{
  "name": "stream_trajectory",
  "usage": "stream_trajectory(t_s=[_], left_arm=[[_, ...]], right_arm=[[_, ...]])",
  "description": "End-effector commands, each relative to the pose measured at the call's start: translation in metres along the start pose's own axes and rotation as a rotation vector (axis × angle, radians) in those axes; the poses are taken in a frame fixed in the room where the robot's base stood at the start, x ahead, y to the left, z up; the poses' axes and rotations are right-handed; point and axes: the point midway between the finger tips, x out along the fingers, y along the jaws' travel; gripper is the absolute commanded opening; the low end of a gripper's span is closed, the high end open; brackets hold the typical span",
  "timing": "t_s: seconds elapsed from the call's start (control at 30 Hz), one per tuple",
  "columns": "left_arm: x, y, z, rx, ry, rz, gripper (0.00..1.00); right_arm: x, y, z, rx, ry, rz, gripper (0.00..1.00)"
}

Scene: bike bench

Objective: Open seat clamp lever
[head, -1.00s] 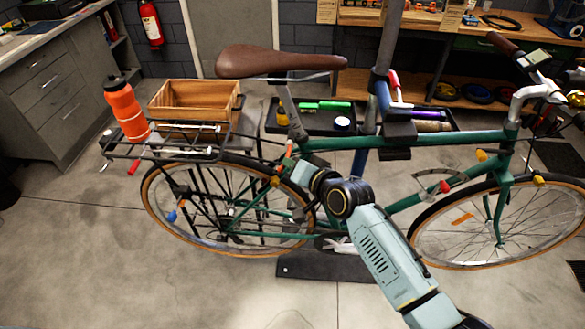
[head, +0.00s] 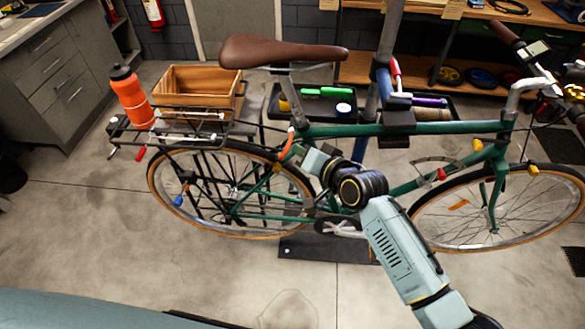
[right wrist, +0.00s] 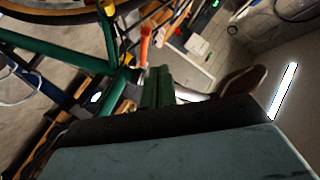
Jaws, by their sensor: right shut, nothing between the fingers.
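The green bicycle (head: 330,131) stands with its brown saddle (head: 283,52) on top. The orange seat clamp lever (head: 287,147) is at the top of the seat tube, tilted, just left of my right gripper (head: 304,151). In the right wrist view an orange piece (right wrist: 145,45), apparently the lever, shows just beyond my right fingers (right wrist: 157,88). The fingers are together and empty. I cannot tell whether they touch the lever. The saddle also shows in the right wrist view (right wrist: 243,82). My left gripper is out of view.
An orange bottle (head: 131,97) and a wooden crate (head: 203,80) are at the rear rack (head: 190,137). A dark tool tray (head: 440,115) is behind the frame. Grey drawers (head: 60,85) stand at the left. The floor in front is clear.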

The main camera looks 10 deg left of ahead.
Motion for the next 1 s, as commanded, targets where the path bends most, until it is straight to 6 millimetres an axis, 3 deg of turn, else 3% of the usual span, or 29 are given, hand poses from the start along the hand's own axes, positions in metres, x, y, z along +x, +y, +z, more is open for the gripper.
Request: stream_trajectory(t_s=[0.2, 0.4, 1.0], left_arm=[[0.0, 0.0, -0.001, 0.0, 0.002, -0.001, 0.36], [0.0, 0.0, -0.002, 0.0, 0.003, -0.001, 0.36], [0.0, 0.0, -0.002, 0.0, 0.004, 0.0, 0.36]], right_arm=[[-0.026, -0.019, 0.034, 0.004, -0.001, 0.0, 0.0], [-0.041, -0.03, 0.051, 0.002, 0.0, 0.001, 0.0], [-0.045, -0.034, 0.055, 0.001, 0.0, 0.002, 0.0]])
